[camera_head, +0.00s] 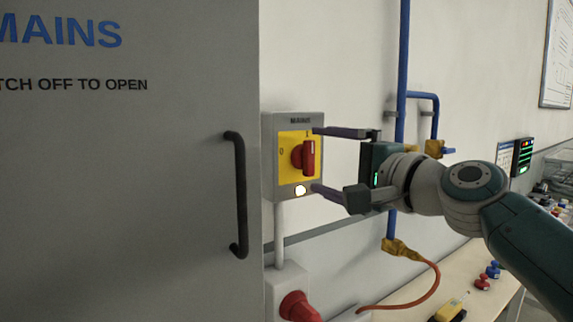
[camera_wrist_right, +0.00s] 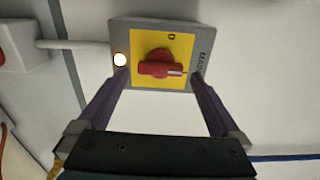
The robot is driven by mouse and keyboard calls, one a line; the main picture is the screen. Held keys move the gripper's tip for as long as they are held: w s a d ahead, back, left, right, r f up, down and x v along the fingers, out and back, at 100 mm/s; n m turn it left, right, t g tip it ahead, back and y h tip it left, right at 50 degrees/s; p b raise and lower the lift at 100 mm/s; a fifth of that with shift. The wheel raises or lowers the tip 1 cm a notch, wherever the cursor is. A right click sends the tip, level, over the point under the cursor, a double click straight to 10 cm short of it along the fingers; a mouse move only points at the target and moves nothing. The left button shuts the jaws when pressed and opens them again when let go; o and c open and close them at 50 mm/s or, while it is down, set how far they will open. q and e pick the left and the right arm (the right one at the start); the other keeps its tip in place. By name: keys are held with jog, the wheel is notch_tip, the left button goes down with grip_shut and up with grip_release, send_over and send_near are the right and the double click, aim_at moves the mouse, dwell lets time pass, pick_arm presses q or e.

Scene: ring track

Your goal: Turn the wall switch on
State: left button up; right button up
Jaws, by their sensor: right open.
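The wall switch is a grey box (camera_head: 268,160) marked MAINS with a yellow plate and a red rotary knob (camera_head: 308,157). The knob stands upright, its long axis pointing toward the I at the top; the 0 is at the left. A lamp below the plate glows white. In the wrist view, the red knob (camera_wrist_right: 160,69) has its white mark at the end by the I. My right gripper (camera_head: 316,160) is open in front of the switch, one finger above the knob's level and one below. Neither finger visibly grips the knob. My left gripper is not in view.
A grey cabinet door (camera_head: 120,180) with a black handle (camera_head: 239,195) stands close on the left. Blue pipes (camera_head: 401,60) run up the wall behind my right gripper.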

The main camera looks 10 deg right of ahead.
jog(key=v, duration=0.8)
jog(key=shift+s, duration=0.35)
jog(key=shift+d, duration=0.15)
